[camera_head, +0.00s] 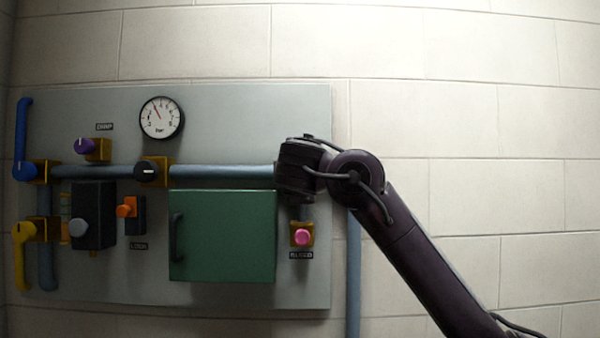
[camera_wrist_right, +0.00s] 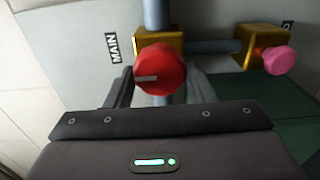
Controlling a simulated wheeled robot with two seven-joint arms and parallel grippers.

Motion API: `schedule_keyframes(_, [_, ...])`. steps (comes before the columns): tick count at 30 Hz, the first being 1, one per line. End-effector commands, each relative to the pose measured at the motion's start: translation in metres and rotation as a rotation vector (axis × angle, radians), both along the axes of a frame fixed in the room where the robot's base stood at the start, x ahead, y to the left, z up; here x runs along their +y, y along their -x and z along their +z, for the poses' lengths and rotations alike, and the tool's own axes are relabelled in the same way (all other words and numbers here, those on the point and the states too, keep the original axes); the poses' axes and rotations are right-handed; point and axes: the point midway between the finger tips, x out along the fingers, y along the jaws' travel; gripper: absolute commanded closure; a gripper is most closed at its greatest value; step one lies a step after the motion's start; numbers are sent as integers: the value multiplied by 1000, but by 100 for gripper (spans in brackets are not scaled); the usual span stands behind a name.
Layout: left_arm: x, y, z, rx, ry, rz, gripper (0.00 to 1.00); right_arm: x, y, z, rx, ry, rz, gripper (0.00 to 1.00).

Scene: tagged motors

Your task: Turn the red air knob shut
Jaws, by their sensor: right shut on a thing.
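The red air knob (camera_wrist_right: 160,70) shows in the right wrist view, on a brass valve block (camera_wrist_right: 150,45) beside the label MAIN (camera_wrist_right: 115,48). A white mark on its face points left in that view. My right gripper (camera_wrist_right: 160,88) has one finger on each side of the knob and is shut on it. In the head view my right gripper (camera_head: 284,170) is at the right end of the horizontal pipe (camera_head: 222,177), and its wrist hides the red knob. My left gripper is not in view.
The panel (camera_head: 240,115) carries a gauge (camera_head: 161,118), needle up-left, a green door (camera_head: 222,236), and a pink knob (camera_head: 302,237) below my right gripper. Purple (camera_head: 84,146), black (camera_head: 148,171) and orange (camera_head: 126,209) knobs and blue and yellow levers are further left.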

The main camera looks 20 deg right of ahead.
Motion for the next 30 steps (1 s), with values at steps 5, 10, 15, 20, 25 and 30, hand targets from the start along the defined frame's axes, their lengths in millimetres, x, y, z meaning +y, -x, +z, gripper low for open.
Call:
schedule_keyframes(5, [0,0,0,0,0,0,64,1,-1,-3,5,7,0,74])
schedule_keyframes(10, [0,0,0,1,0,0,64,1,-1,-3,5,6,0,41])
schedule_keyframes(15, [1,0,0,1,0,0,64,1,0,-2,3,3,0,30])
schedule_keyframes(20, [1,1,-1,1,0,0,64,0,0,-1,2,2,0,30])
schedule_keyframes(25, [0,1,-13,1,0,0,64,6,12,-5,0,1,4,30])
schedule_keyframes(30, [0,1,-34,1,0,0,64,16,41,-7,-1,0,6,30])
